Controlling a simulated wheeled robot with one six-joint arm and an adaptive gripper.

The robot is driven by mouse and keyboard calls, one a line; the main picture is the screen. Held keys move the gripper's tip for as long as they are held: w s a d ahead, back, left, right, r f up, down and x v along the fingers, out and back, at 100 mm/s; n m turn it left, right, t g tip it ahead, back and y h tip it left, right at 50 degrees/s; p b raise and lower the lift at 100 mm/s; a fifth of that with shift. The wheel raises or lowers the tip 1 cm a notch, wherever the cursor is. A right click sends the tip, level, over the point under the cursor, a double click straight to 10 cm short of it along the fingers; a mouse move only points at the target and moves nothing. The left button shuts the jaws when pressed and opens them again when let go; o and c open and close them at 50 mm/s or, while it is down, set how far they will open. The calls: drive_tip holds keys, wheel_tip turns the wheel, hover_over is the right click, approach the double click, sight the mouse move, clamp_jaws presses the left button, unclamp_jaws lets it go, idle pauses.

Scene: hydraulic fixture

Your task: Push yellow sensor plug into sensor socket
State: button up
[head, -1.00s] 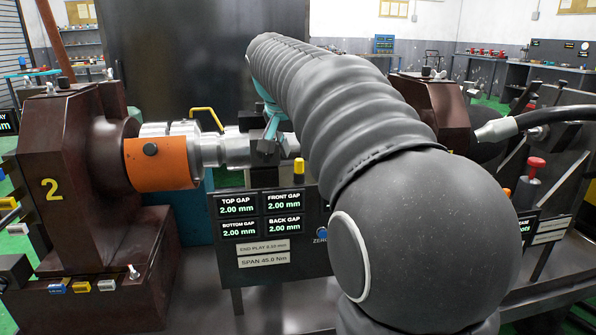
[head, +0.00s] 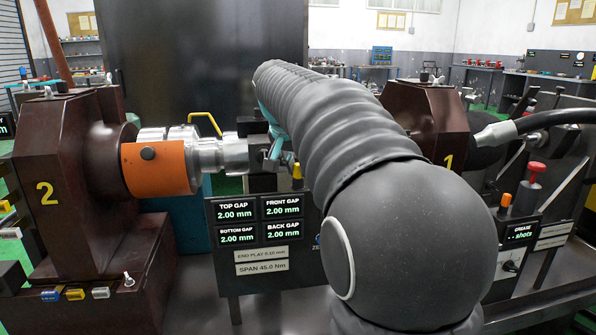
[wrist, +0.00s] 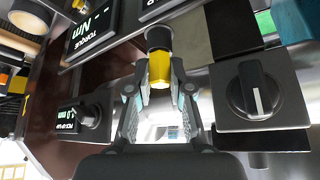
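The yellow sensor plug (head: 297,171) stands upright above the top edge of the gap-display panel in the head view. In the wrist view the yellow plug (wrist: 159,70) lies between the fingertips of my gripper (wrist: 160,82), with a dark cylindrical part just beyond it. The fingers stand on both sides of the plug, very close to it; I cannot tell whether they touch it. In the head view my arm hides most of my gripper. I cannot make out the sensor socket with certainty.
The gap-display panel (head: 258,222) stands below the plug. A shaft with an orange collar (head: 160,168) runs from brown block 2 (head: 60,180) on the left. Brown block 1 (head: 433,120) is on the right. In the wrist view a black knob (wrist: 255,90) sits close beside the fingers.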

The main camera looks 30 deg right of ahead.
drive_tip(key=shift+r, duration=0.15)
clamp_jaws()
drive_tip(key=shift+r+p, duration=1.9)
drive_tip(key=shift+r, duration=0.45)
